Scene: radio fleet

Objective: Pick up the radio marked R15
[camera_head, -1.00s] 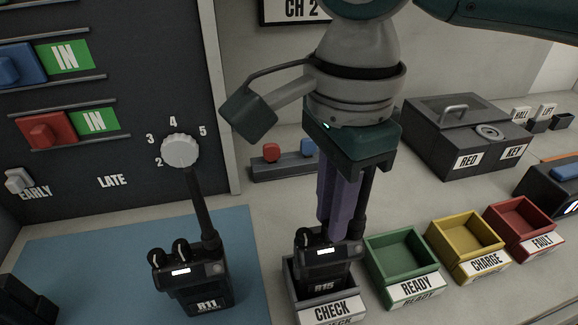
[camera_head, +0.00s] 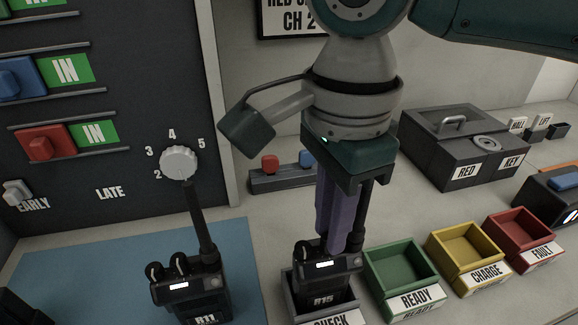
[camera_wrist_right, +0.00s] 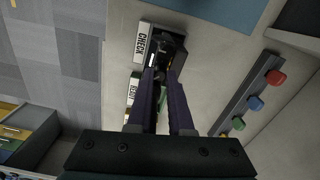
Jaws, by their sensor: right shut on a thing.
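The radio marked R15 (camera_head: 322,284) is black with a stub of light on top and stands in the grey CHECK tray (camera_head: 289,296). My right gripper (camera_head: 337,246) comes down from above, its purple fingers shut on the top of R15 by the antenna. In the right wrist view the fingertips (camera_wrist_right: 163,72) meet at the dark radio (camera_wrist_right: 168,50) inside the CHECK tray. The fingers hide part of the radio's top. My left gripper is not seen.
Radio R11 (camera_head: 192,296) stands on the blue mat (camera_head: 90,262) to the left. Green READY (camera_head: 398,262), yellow CHARGE (camera_head: 464,252) and red FAULT (camera_head: 520,235) trays sit to the right. A grey RED KEY box (camera_head: 452,140) stands behind them.

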